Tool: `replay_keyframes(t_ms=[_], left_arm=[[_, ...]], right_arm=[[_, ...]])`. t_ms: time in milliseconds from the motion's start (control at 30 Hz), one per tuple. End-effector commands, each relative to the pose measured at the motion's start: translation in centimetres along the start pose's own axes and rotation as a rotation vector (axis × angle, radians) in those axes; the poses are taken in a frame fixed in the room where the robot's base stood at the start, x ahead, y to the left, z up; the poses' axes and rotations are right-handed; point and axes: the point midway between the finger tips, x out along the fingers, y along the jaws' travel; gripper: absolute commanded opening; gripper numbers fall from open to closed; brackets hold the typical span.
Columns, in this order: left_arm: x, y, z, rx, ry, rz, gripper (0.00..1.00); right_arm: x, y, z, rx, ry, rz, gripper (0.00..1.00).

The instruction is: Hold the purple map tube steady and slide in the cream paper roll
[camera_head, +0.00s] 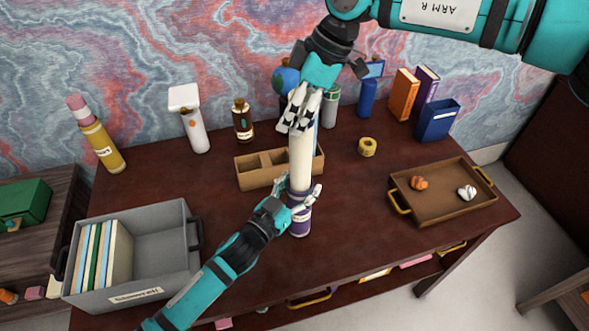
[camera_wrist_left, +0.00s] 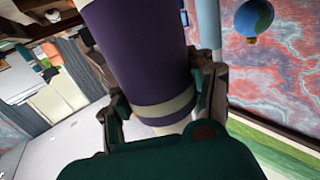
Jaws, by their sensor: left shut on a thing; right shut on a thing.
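The purple map tube (camera_head: 299,224) stands upright near the middle of the desk. My left gripper (camera_head: 302,204) is shut around it. In the left wrist view the purple tube (camera_wrist_left: 140,45), with a pale band, fills the space between the fingers of my left gripper (camera_wrist_left: 160,105). The cream paper roll (camera_head: 301,160) is upright directly above the tube. My right gripper (camera_head: 299,110) is shut on its upper part. The roll's lower end meets the tube's mouth; how deep it sits inside I cannot tell, as the left fingers partly cover the joint.
A cardboard divided box (camera_head: 256,178) stands just behind the tube. A grey bin (camera_head: 163,262) with folders is at the left front, a brown tray (camera_head: 441,206) at the right. A yellow tape roll (camera_head: 367,147) lies right of the paper roll. Bottles line the back.

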Motion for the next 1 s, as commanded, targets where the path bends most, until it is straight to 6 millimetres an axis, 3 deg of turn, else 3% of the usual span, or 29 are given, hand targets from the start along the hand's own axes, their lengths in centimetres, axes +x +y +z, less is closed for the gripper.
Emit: replay_keyframes(t_ms=[200, 333, 667, 867, 1000], left_arm=[[0.0, 0.0, 0.0, 0.000, 0.000, 0.000, 0.22], [0.0, 0.0, 0.0, 0.000, 0.001, 0.000, 0.22], [0.0, 0.0, 0.0, 0.000, 0.000, 0.000, 0.22], [0.0, 0.0, 0.0, 0.000, 0.000, 0.000, 0.22], [0.0, 0.0, 0.0, 0.000, 0.000, 0.000, 0.22]], right_arm=[[5.5, 0.2, 2.4, 0.000, -0.001, -0.004, 0.00], [8.1, 0.4, 3.4, 0.000, -0.001, -0.003, 0.00], [10.8, 0.6, 4.6, 0.000, 0.000, -0.001, 0.00], [13.5, 0.8, 5.7, -0.001, 0.000, -0.001, 0.00], [13.7, 0.9, 5.7, -0.002, 0.001, 0.001, 0.00]])
